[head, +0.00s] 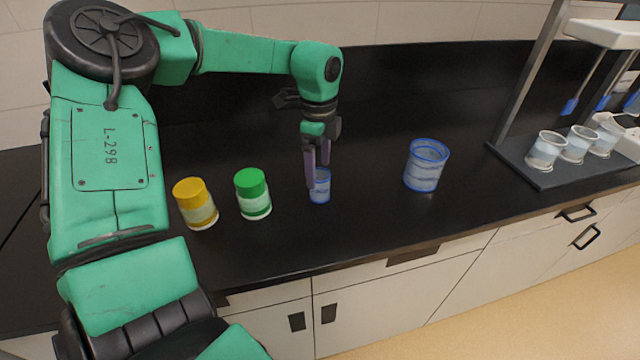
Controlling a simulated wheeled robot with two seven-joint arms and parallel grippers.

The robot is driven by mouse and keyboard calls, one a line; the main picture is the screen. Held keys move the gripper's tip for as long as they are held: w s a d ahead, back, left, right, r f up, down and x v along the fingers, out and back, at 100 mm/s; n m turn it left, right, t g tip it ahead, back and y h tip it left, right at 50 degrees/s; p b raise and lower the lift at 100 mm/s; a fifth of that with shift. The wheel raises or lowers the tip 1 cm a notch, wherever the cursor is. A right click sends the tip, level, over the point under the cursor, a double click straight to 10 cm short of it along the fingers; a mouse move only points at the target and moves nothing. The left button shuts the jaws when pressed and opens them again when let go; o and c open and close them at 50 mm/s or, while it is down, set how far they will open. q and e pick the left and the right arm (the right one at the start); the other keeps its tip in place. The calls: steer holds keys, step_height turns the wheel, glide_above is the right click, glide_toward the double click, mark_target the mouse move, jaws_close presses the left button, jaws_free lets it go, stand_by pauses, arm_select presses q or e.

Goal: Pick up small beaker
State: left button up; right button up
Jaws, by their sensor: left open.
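The small beaker (321,190) is clear with a blue tint and stands upright on the black counter, near the middle of the head view. My left gripper (318,174) points down at it from above. Its fingers are open and overlap the beaker's rim in the picture. Part of the beaker's upper side is hidden behind a finger. I cannot tell whether the fingers touch the glass. My right gripper does not show.
A larger blue-tinted beaker (425,166) stands to the right. A green-lidded jar (253,194) and a yellow-lidded jar (195,204) stand to the left. A dark rack base (540,178) with several cups is far right. The counter's front edge runs below.

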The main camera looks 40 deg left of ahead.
mark_target(317, 177)
arm_select(q)
step_height(317, 177, down, 3)
steer(key=shift+s+p, duration=0.15)
steer(key=shift+p, duration=0.25)
steer(key=shift+a+f, duration=0.1)
steer(key=shift+f, duration=0.25)
steer(key=c, duration=1.4)
steer(key=shift+r, duration=0.15)
